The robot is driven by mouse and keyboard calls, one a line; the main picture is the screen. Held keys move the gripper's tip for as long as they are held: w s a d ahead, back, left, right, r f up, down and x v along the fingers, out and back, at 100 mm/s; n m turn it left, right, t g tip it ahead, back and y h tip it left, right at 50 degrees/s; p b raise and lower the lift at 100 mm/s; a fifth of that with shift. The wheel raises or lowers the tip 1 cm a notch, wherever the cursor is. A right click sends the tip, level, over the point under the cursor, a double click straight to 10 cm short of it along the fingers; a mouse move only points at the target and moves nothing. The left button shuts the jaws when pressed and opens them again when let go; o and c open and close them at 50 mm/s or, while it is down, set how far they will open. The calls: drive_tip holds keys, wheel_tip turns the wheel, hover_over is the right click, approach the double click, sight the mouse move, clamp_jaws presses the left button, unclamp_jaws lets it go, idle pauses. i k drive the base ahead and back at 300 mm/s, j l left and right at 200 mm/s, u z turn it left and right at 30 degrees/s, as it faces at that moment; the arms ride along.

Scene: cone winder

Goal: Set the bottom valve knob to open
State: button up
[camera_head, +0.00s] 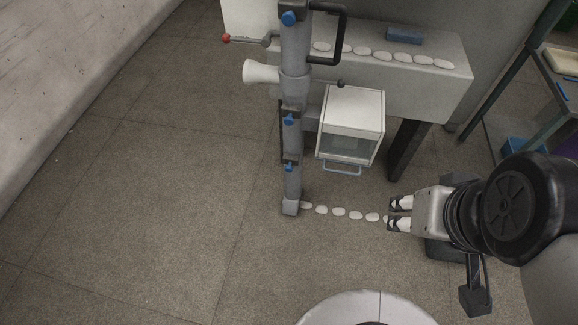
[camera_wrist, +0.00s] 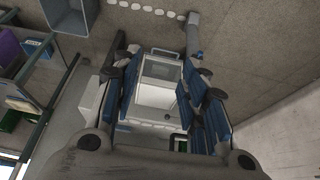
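The bottom valve knob (camera_head: 288,167) is small and blue, low on the grey vertical post (camera_head: 292,185) in the head view. Its exact setting is too small to read. Two more blue knobs sit higher on the post, the middle one (camera_head: 289,119) and the top one (camera_head: 289,18). My gripper (camera_head: 393,213) is open and empty, to the right of the post and apart from it, pointing left. In the wrist view my gripper (camera_wrist: 157,75) shows its blue-padded fingers spread. The post (camera_wrist: 192,38) with a blue knob (camera_wrist: 197,54) is beyond the right finger.
A white box (camera_head: 353,110) with a window and blue handle hangs right of the post. White oval pieces (camera_head: 339,212) form a row between the post and my gripper. A dark leg (camera_head: 406,148) stands behind. Floor left of the post is clear.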

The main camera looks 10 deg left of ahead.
sight(289, 169)
drive_tip(key=j+z, duration=0.4)
drive_tip(key=i+j+z, duration=0.1)
drive_tip(key=z, duration=0.3)
drive_tip(key=j+z, duration=0.35)
drive_tip(key=k+j+z, duration=0.1)
drive_tip(key=j+z, duration=0.3)
drive_tip(key=k+j, duration=0.1)
drive_tip(key=j, duration=0.25)
drive_tip(key=k+j, duration=0.1)
drive_tip(key=j, duration=0.25)
drive_tip(key=k+j+z, duration=0.1)
drive_tip(key=j, duration=0.2)
